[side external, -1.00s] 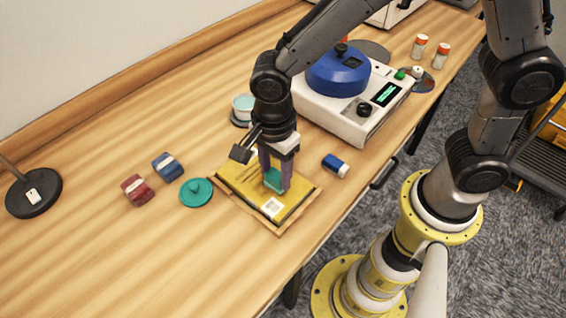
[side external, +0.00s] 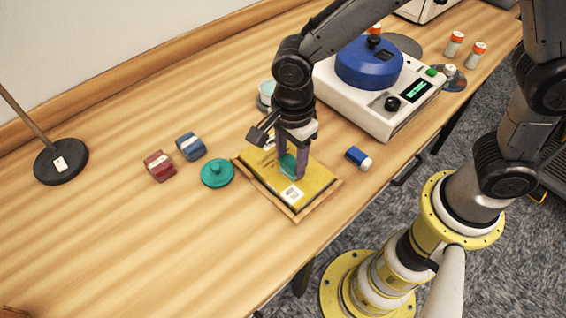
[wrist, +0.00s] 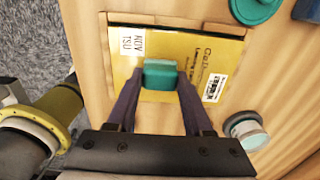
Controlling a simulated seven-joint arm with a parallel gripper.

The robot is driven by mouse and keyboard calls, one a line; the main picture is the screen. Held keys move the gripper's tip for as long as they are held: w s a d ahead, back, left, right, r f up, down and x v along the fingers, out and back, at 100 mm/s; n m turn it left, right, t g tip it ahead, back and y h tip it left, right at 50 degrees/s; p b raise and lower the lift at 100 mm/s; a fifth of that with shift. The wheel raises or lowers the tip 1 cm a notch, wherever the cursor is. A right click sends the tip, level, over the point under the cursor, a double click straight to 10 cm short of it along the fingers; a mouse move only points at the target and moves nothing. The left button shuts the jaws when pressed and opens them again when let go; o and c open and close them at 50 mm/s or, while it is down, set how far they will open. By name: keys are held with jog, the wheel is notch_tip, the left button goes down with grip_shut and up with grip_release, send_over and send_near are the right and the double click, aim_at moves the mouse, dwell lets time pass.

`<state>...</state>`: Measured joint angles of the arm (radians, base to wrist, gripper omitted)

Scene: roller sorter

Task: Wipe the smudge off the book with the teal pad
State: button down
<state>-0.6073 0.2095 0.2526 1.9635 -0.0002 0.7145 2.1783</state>
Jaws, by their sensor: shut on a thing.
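The yellow book (side external: 313,182) lies flat in a shallow wooden tray (side external: 322,198) near the table's front edge. The book also shows in the wrist view (wrist: 193,45), with a white barcode label at one side. My gripper (side external: 290,166) is over the book, pointing down, shut on the teal pad (side external: 287,164). In the wrist view the pad (wrist: 160,74) sits between my fingertips (wrist: 158,84) and over the book's cover. The pad is at or very near the cover; contact cannot be told for sure. I make out no smudge; the pad and fingers hide part of the cover.
A teal round lid (side external: 217,172), a red block (side external: 159,165) and a blue block (side external: 191,146) lie left of the tray. A blue-and-white piece (side external: 358,157) lies to its right. A white machine (side external: 375,110) with a blue top stands behind. The table's left front is clear.

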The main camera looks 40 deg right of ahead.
jog(key=d, duration=0.5)
jog(key=shift+a, duration=4.2)
jog(key=shift+a+r, duration=0.15)
notch_tip(320, 180, up, 8)
